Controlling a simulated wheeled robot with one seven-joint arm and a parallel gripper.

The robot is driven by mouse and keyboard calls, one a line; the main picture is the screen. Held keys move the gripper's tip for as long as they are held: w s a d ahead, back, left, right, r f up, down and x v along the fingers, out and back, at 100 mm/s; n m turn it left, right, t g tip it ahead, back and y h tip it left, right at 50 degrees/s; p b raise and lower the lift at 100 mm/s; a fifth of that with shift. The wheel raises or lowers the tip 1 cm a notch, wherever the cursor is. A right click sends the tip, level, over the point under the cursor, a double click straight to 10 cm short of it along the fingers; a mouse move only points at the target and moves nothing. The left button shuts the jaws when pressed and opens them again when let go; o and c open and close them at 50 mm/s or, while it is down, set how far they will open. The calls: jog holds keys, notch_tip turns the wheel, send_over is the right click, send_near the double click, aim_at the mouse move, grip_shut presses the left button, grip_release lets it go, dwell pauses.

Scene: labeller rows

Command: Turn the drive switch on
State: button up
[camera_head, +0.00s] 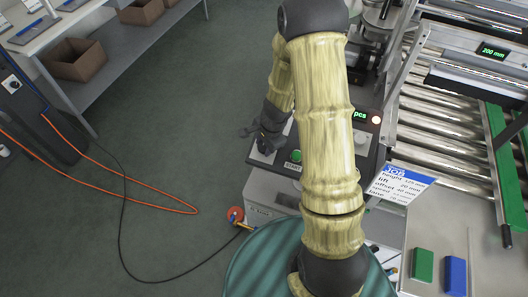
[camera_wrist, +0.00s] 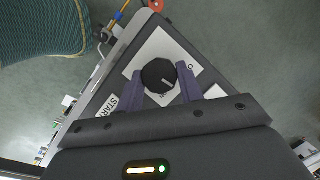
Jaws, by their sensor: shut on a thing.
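The drive switch is a round black knob (camera_wrist: 158,75) on a white plate on the control panel, seen in the wrist view. A short pale pointer line shows on its face. A mark like an O is on the plate beside it, and more lettering is partly hidden below it. My gripper (camera_wrist: 161,86) has its two purple fingers on either side of the knob, shut on it. In the head view my gripper (camera_head: 262,143) is over the left end of the control panel (camera_head: 288,172), and the knob is hard to make out there.
A green button (camera_head: 296,155) labelled START sits right of the switch. A lit pcs display (camera_head: 360,115) and a red lamp are farther up. A roller conveyor (camera_head: 440,125) stands at right. An orange cable (camera_head: 150,187) lies on the open floor at left.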

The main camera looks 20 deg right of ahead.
jog(key=m+b, duration=0.2)
jog(key=b, duration=0.1)
jog(key=m+t+b, duration=0.1)
jog(key=m+b, duration=0.1)
jog(key=b, duration=0.1)
jog(key=m+t+b, duration=0.1)
jog(key=m+b, duration=0.1)
jog(key=b, duration=0.1)
jog(key=shift+s+f, duration=0.1)
jog(key=shift+f, duration=0.3)
jog(key=m+t+b, duration=0.1)
jog(key=m+b, duration=0.2)
jog(key=b, duration=0.1)
jog(key=shift+s+r, duration=0.1)
jog(key=shift+r, duration=0.05)
jog(key=shift+a+r+m+b, duration=0.1)
jog(key=shift+r+m+b, duration=0.05)
jog(key=shift+m+b, duration=0.4)
jog(key=shift+t, duration=0.3)
jog(key=o, duration=1)
